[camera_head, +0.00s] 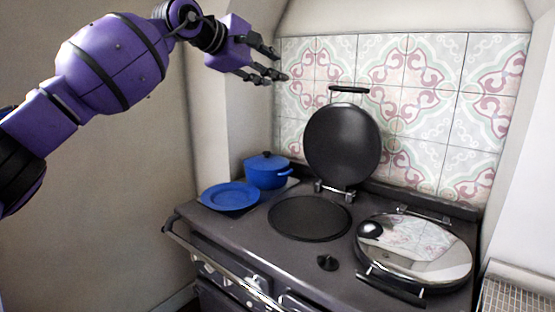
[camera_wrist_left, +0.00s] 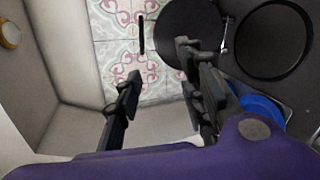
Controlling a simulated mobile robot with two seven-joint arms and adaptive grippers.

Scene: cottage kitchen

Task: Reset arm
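My left gripper (camera_head: 277,65) is raised high at the upper left of the head view, in front of the alcove wall. Its black fingers are spread apart with nothing between them. In the left wrist view the same gripper (camera_wrist_left: 158,90) shows its fingers apart, with tiles and wall visible between them. My purple left arm reaches in from the left edge of the head view. The gripper is well above the stove and touches nothing. My right gripper is not in either view.
Below stands a dark stove (camera_head: 270,262) with a raised round lid (camera_head: 342,145) and a closed shiny lid (camera_head: 420,255). A blue pot (camera_head: 267,173) and blue plate (camera_head: 230,196) sit at its back left. A small black knob (camera_head: 327,262) lies in front. Tiled wall (camera_head: 430,110) stands behind.

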